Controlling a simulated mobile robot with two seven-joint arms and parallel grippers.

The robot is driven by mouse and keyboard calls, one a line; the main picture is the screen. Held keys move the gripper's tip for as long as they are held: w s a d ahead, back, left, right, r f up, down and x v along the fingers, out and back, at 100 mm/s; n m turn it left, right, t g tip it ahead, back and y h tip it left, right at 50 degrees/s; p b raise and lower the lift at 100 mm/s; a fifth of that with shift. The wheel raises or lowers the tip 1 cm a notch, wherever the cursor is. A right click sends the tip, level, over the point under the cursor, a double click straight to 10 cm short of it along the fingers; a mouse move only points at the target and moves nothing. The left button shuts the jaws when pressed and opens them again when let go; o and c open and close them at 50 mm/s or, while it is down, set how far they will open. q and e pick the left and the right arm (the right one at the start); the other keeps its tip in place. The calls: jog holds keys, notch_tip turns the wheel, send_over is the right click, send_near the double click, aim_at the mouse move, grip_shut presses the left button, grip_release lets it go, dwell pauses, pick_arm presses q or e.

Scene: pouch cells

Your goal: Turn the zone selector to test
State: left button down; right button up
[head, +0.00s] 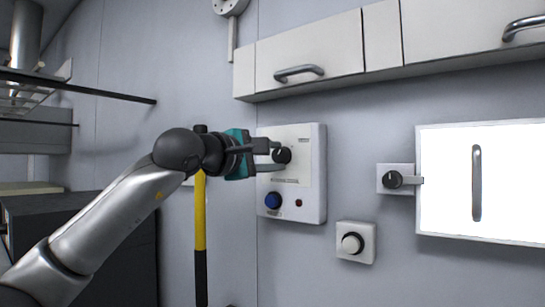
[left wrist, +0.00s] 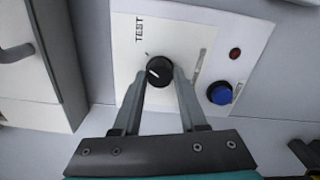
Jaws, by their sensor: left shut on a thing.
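The zone selector is a round black knob (head: 283,155) on a white control panel (head: 317,142) on the wall. It also shows in the left wrist view (left wrist: 159,69), with a short white mark on its face pointing toward the left side of that picture. The printed word TEST (left wrist: 139,29) sits above and left of the knob there, and the mark does not point straight at it. My left gripper (head: 279,156) reaches in from the left and is shut on the knob, one finger on each side. The fingers hide part of the panel's print. My right gripper is not in view.
A blue button (head: 273,200) and a small red light (head: 299,203) sit below the knob. A white box with a round knob (head: 352,243) and a lever switch (head: 393,180) are to the right. Cabinets (head: 310,58) hang above. A yellow and black pole (head: 200,220) stands below my wrist.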

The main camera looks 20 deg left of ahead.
pick_arm(q)
jog(key=shift+m, duration=1.2)
jog(key=shift+c, duration=2.2)
grip_release()
jog(key=shift+s+a, duration=0.15)
jog(key=shift+s, duration=0.35)
jog(key=b+v, duration=0.4)
jog(key=v, duration=1)
